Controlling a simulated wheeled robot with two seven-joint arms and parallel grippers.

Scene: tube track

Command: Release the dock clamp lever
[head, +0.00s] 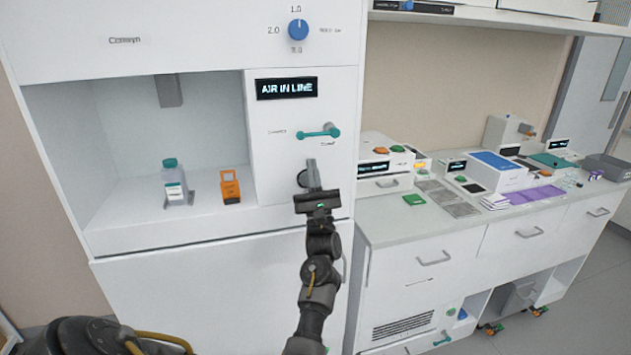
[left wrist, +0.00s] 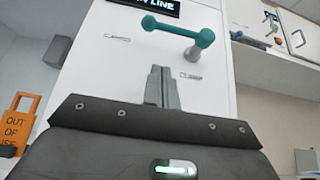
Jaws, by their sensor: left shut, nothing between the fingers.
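The teal lever (head: 318,133) sits on the white machine's front panel, below a display reading "AIR IN LINE" (head: 287,88). Its bar lies roughly level, with a rounded knob at each end and a grey mount at the right. The lever also shows in the left wrist view (left wrist: 178,30), above the fingers. My left gripper (head: 311,165) is shut and empty, just below the lever and apart from it. Its closed fingers show in the left wrist view (left wrist: 161,88). A dark round fitting beside the fingers is partly hidden. My right gripper is not in view.
In the recess at left stand a teal-capped bottle (head: 174,182) and an orange tag (head: 230,186), reading "OUT OF USE" in the wrist view. A blue dial (head: 298,30) is above the display. The counter (head: 385,231) at right carries several instruments.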

